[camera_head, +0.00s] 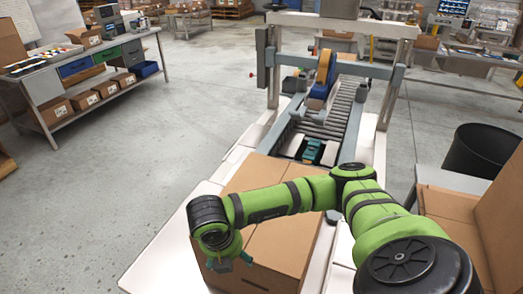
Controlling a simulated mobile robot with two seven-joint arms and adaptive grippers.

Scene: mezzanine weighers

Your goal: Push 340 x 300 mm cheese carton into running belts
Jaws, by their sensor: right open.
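The brown cheese carton (283,247) sits on a white-topped bench at the near end of the carton-sealing machine (265,75). Its top is closed flat, with a seam running along it. My green right arm reaches across the carton from the right and hides part of its top. My right gripper (228,264) points down at the carton's near left side; it is open, and I cannot tell whether it touches the carton. The machine's roller bed (338,112) lies beyond the carton between two grey side rails. My left gripper is not in view.
An upright orange and blue tape head (323,75) stands over the rollers, with a teal part (312,151) at their near end. A black bin (480,150) and an open carton (452,212) are at right. A workbench (95,62) stands at left; the floor between is clear.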

